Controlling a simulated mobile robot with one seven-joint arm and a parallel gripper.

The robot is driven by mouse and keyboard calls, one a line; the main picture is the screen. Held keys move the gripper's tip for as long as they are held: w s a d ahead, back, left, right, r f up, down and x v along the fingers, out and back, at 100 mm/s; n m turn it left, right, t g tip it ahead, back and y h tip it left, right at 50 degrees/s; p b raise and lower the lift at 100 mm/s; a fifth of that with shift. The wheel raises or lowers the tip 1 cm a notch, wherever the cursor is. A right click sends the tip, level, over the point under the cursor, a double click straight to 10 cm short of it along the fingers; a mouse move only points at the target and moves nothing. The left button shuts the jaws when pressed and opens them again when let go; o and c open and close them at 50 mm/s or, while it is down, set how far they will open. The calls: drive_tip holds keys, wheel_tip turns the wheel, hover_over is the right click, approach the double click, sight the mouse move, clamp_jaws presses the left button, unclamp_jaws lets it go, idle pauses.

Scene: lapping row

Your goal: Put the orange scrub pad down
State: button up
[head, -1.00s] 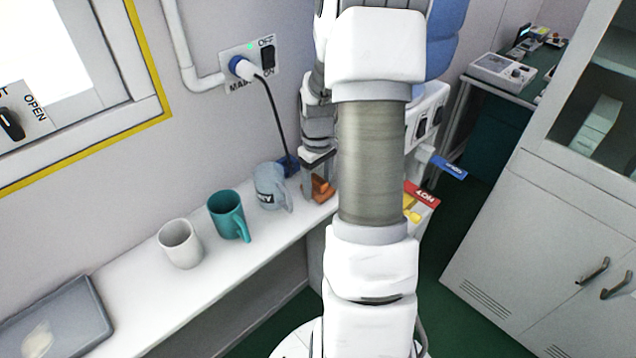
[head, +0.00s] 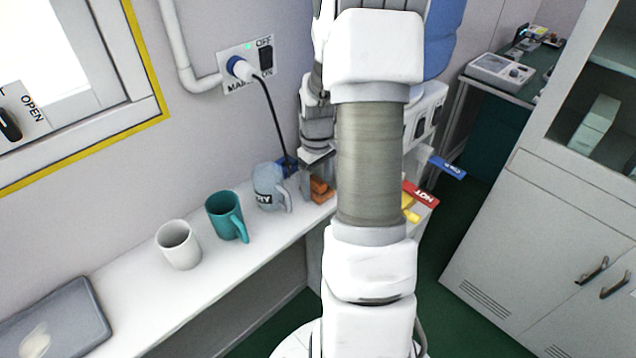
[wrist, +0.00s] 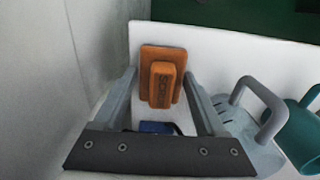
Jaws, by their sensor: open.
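The orange scrub pad (head: 321,190) rests on the far end of the white shelf, partly hidden by my arm in the head view. In the wrist view the pad (wrist: 161,78) shows its flat base and raised grip block with lettering. My gripper (wrist: 160,92) is open, with one finger on each side of the pad and a visible gap to both. In the head view my gripper (head: 317,170) is small and partly covered by my arm, just above the pad.
A grey-blue mug (head: 268,188), a teal mug (head: 226,217) and a white mug (head: 179,246) stand along the shelf (head: 150,300). The grey-blue mug (wrist: 245,125) is close beside my right finger. A blue object (wrist: 157,128) lies near the pad. A grey tray (head: 60,318) is at lower left.

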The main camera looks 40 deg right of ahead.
sight(316, 180)
wheel_tip(316, 180, up, 12)
drive_tip(key=p, duration=0.2)
drive_tip(key=shift+a+r, duration=0.15)
drive_tip(key=shift+r, duration=0.1)
idle(0.4)
